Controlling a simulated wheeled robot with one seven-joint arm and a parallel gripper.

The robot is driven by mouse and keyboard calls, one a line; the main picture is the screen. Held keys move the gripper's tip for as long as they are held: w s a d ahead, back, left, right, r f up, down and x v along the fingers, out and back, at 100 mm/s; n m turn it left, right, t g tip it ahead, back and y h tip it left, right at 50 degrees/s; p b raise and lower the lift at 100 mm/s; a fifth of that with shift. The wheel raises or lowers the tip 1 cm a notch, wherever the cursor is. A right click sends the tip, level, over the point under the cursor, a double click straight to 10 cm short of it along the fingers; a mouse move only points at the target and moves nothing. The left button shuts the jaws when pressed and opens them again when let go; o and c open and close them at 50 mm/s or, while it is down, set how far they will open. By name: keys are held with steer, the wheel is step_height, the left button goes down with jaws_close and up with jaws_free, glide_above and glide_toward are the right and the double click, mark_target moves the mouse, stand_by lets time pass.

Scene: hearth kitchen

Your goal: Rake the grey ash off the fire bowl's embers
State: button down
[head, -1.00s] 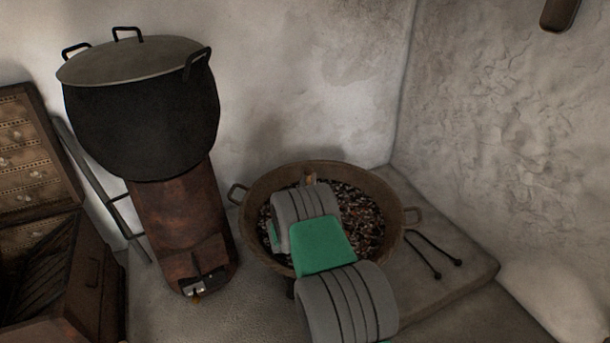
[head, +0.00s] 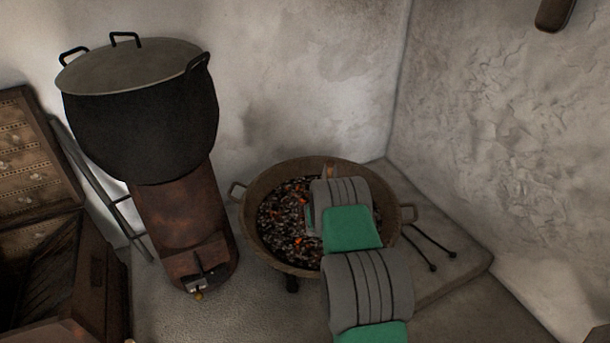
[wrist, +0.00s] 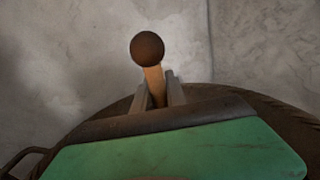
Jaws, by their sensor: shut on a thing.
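The fire bowl (head: 259,227) is a wide brown pan with side handles. In the head view its dark embers (head: 285,222) show grey-white ash flecks, with orange glowing spots at the upper left and lower middle. My arm hides the bowl's right part. In the wrist view my gripper (wrist: 157,95) is shut on a wooden handle (wrist: 154,76) with a dark round knob at its end. The handle's tip (head: 329,170) also shows in the head view, over the bowl's far right part. The tool's working end is hidden.
A large black lidded pot (head: 142,120) stands on a rusty stove (head: 187,225) to the left. An open wooden chest (head: 95,275) is at far left. Black tongs (head: 430,247) lie on the stone ledge (head: 455,278) right of the bowl. Walls close in behind and right.

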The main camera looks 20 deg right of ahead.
steer(key=r, duration=0.2)
steer(key=r+p, duration=0.1)
steer(key=shift+w+a+r, duration=0.1)
steer(key=shift+a+r, duration=0.05)
steer(key=shift+a, duration=0.1)
steer(key=shift+r+p, duration=1.8)
steer(key=shift+r, duration=0.6)
